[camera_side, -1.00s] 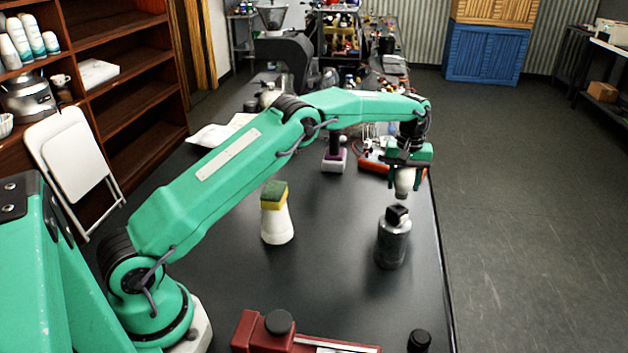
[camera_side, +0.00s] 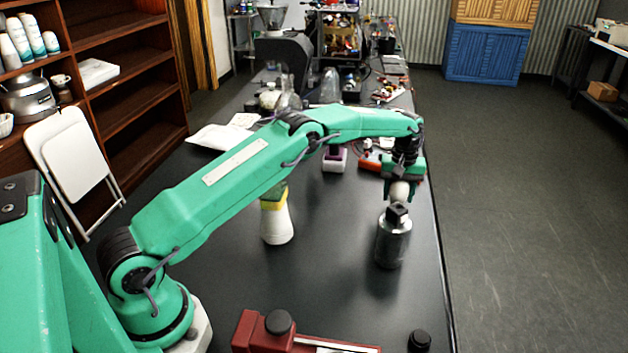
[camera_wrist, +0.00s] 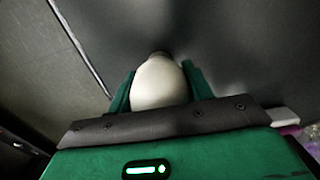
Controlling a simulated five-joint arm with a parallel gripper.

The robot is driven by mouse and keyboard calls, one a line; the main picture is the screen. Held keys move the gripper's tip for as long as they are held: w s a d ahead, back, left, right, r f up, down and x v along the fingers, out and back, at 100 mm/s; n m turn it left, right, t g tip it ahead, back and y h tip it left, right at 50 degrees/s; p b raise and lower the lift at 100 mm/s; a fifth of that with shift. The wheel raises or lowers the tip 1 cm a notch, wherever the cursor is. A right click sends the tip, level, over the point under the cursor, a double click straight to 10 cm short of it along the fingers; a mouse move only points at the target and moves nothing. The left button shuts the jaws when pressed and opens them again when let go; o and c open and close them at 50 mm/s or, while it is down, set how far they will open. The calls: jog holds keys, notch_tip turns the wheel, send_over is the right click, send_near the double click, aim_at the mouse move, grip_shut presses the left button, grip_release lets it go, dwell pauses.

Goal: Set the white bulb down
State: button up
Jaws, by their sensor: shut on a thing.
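The white bulb (camera_side: 400,191) is between the fingers of my gripper (camera_side: 401,196), which is shut on it. In the side view the bulb is just behind and above the black cap of a grey metal bottle (camera_side: 393,242), which hides its lower end. I cannot tell whether the bulb touches the table (camera_side: 335,285). In the wrist view the bulb (camera_wrist: 159,82) sits between the two green fingers of my gripper (camera_wrist: 158,88), its dark narrow end pointing away from the camera.
A white bottle with a yellow top (camera_side: 277,222) stands left of the metal bottle. A red device (camera_side: 300,335) and a black knob (camera_side: 419,340) are at the front. A purple and white item (camera_side: 334,161) and a red tool (camera_side: 369,163) are behind. The table's right edge is close.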

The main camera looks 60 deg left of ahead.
jog(key=shift+f, duration=0.1)
jog(key=o, duration=1)
notch_tip(320, 180, up, 12)
jog(key=shift+f, duration=0.25)
jog(key=shift+r, duration=0.35)
jog(key=shift+r, duration=0.1)
dwell(0.3)
